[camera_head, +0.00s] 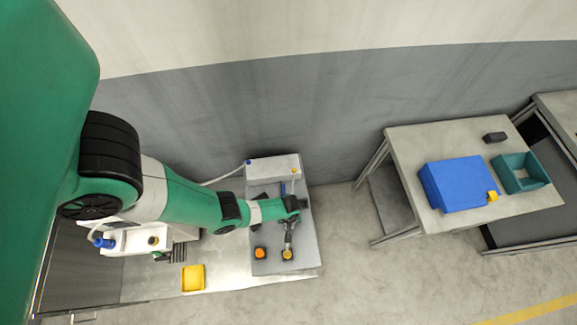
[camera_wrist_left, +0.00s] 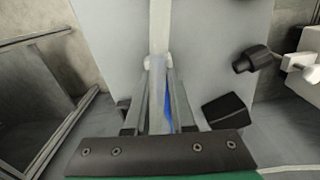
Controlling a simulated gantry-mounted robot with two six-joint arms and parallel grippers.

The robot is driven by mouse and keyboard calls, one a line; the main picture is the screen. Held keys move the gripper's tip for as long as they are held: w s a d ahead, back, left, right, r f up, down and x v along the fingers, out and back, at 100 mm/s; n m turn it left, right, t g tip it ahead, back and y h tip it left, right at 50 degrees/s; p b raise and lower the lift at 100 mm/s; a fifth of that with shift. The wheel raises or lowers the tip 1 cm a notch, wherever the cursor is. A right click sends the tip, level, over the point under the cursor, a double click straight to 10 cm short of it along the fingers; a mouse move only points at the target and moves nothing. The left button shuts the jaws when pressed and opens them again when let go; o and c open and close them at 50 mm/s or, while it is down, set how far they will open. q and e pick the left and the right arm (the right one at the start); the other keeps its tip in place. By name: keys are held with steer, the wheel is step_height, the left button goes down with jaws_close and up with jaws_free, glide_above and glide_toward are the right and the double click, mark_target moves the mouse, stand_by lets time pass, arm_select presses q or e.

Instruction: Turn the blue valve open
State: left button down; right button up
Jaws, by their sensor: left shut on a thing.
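In the left wrist view my left gripper (camera_wrist_left: 157,75) has its two fingers closed around a narrow pale upright part in front of a light grey panel (camera_wrist_left: 215,45). A strip of blue (camera_wrist_left: 168,108), which looks like part of the blue valve, shows between the fingers. Most of the valve is hidden, and I cannot tell how far it is turned. In the head view my left arm reaches over the grey panel (camera_head: 305,220), and a small blue part (camera_head: 283,187) shows just beyond its wrist. My right gripper is in neither view.
A white box (camera_head: 273,167) stands behind. A yellow tray (camera_head: 193,277) lies left. A separate table (camera_head: 410,145) at right holds a blue box (camera_head: 458,184) and a teal bin (camera_head: 520,183).

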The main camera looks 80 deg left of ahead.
arm_select(q)
steer(key=shift+n, duration=0.6)
steer(key=c, duration=0.8)
jaws_free()
steer(key=shift+o, duration=0.2)
step_height(320, 180, up, 12)
steer(key=p, duration=1.1)
steer(key=shift+f, duration=0.2)
